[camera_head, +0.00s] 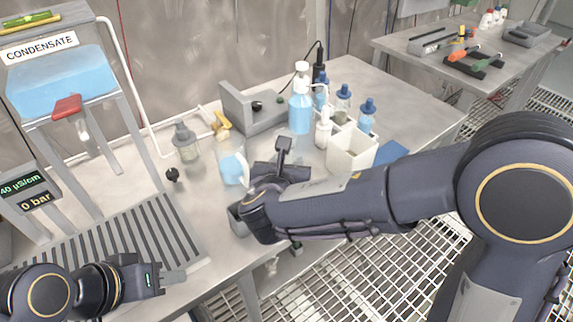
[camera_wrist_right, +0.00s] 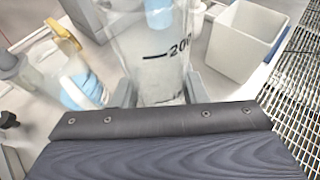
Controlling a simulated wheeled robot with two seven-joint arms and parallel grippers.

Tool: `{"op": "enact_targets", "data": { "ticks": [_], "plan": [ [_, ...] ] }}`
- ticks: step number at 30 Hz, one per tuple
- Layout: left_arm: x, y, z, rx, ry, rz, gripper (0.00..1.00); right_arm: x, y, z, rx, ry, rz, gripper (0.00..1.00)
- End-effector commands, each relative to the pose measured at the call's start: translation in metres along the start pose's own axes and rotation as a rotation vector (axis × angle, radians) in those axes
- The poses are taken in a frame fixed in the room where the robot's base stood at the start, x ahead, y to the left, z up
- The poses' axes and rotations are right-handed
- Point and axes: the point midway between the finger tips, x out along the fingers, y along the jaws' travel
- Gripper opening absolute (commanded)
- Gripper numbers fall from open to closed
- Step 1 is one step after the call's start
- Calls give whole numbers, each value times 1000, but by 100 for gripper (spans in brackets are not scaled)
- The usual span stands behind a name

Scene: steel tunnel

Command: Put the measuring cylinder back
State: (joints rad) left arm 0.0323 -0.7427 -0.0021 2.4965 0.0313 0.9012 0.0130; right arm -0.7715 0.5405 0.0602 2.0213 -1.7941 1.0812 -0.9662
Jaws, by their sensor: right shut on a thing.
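In the right wrist view, a clear cylinder with a dark "200" mark, the measuring cylinder (camera_wrist_right: 160,50), stands upright between the fingers of my right gripper (camera_wrist_right: 158,92), which is shut on it. In the head view my right gripper (camera_head: 281,165) is over the table, right of a clear jug with blue liquid (camera_head: 232,168); the cylinder is hard to make out there. My left gripper (camera_head: 172,281) is low at the left, near the front edge of the slatted drain tray (camera_head: 200,250); whether its fingers are apart is unclear.
A white bin (camera_head: 352,152) and a blue spray bottle (camera_head: 300,112) stand right of and behind my right gripper. Blue-capped bottles (camera_head: 367,112) are behind the bin. A squat clear bottle (camera_head: 186,145) stands left of the jug. A condensate tank (camera_head: 60,85) rises at the left.

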Motion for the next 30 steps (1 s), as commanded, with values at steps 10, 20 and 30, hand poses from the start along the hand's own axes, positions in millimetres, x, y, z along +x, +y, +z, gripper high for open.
{"op": "enact_targets", "data": {
  "ticks": [10,20,30],
  "plan": [
    [3,-2,2,0,0,0,36,2,0,-4,1,-1,-1,14],
    [3,-1,1,0,0,0,36,1,0,-3,0,0,-1,61],
    [-1,1,-1,0,0,0,36,-12,0,1,1,0,2,61]
  ]
}}
